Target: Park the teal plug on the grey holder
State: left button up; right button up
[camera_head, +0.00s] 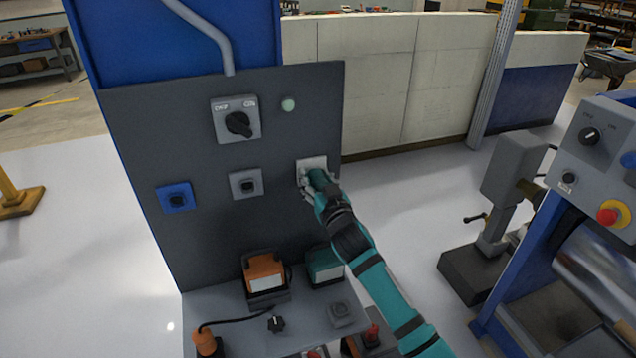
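My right arm reaches in from the lower right to the dark panel. Its gripper (319,188) is at the light square socket plate (311,162) near the panel's right edge. A small dark teal piece, which looks like the teal plug (317,177), shows between the fingers in front of that plate. I cannot tell whether the fingers press on it or whether it sits in the socket. A grey square holder (341,314) with a round centre lies on the ledge below, left of my forearm. My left gripper is out of view.
A grey socket (246,184) and a blue socket (175,198) are left of the gripper, under a rotary switch (237,121). An orange box (264,273), a teal box (324,267), a black knob (276,324) and an orange plug (205,341) with a black cable stand on the ledge.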

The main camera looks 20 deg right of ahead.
grip_shut()
jog(key=shift+s+f, duration=0.2)
jog(key=shift+s, duration=0.05)
jog(key=shift+s+r+p, duration=0.3)
jog(key=shift+s+p, duration=0.2)
jog(key=shift+s, duration=0.4)
jog(key=shift+s+f, duration=0.15)
jog(key=shift+s, duration=0.15)
jog(key=s+p, duration=0.1)
jog(key=s, duration=0.2)
jog(key=shift+d, duration=0.1)
